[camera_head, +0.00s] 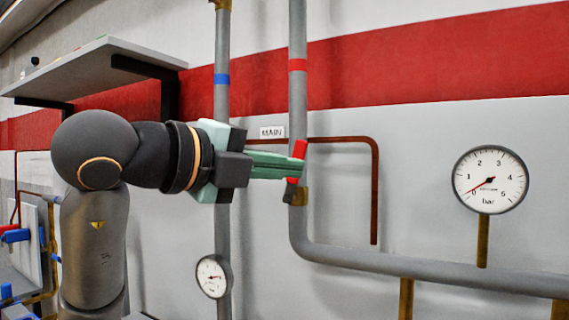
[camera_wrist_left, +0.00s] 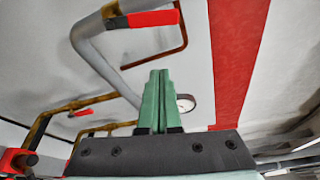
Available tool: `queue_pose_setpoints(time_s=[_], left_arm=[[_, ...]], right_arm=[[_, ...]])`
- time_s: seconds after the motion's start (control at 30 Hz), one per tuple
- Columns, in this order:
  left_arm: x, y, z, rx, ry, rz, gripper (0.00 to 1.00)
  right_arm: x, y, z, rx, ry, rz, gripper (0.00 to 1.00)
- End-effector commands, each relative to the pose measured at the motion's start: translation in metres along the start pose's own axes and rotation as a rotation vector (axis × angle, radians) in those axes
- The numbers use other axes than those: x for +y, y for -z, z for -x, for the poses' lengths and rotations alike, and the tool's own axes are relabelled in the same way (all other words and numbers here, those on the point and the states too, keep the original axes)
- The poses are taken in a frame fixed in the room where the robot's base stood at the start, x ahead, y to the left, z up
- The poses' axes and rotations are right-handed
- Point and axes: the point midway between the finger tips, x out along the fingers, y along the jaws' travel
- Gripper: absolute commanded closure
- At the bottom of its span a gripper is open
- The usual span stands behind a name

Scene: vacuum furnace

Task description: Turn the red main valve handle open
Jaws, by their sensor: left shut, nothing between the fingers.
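The red main valve handle (camera_head: 299,149) is on the grey vertical pipe beside the "MAIN" label (camera_head: 272,132). It stands nearly upright along the pipe, leaning slightly right at the top. My left gripper (camera_head: 303,166) has its green fingers shut and empty. In the head view the fingertips overlap the middle of the handle and hide part of it. In the left wrist view the handle (camera_wrist_left: 152,19) lies beyond the shut fingertips (camera_wrist_left: 157,74), with a visible gap in the picture. Whether they touch I cannot tell. My right gripper is not in view.
A large bar gauge (camera_head: 490,180) reads near 0 at the right. A small gauge (camera_head: 212,277) sits low on the left pipe (camera_head: 222,230). A grey shelf (camera_head: 100,68) juts out at upper left. Blue-handled fittings (camera_head: 15,236) are at far left.

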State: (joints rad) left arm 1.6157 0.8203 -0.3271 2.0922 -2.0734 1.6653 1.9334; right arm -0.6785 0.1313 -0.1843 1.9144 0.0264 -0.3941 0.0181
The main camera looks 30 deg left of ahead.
Motion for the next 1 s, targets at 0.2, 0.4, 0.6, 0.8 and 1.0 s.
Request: queue_pose_setpoints(time_s=[0.2, 0.4, 0.6, 0.8, 1.0], left_arm=[[-0.002, 0.001, -0.049, 0.006, -0.006, 0.001, 1.0], [-0.002, -0.011, -0.075, -0.002, -0.002, 0.001, 1.0], [0.0, -0.032, -0.067, 0.002, -0.002, 0.001, 1.0], [0.0, -0.037, -0.064, 0.004, -0.001, -0.001, 1.0], [0.0, -0.037, -0.064, 0.004, 0.0, -0.001, 1.0]], right_arm=[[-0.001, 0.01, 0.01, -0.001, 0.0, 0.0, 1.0], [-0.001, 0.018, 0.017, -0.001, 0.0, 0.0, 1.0], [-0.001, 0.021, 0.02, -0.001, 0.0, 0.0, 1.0], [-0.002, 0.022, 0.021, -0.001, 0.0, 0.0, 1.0], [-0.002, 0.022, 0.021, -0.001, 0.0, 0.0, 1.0]])
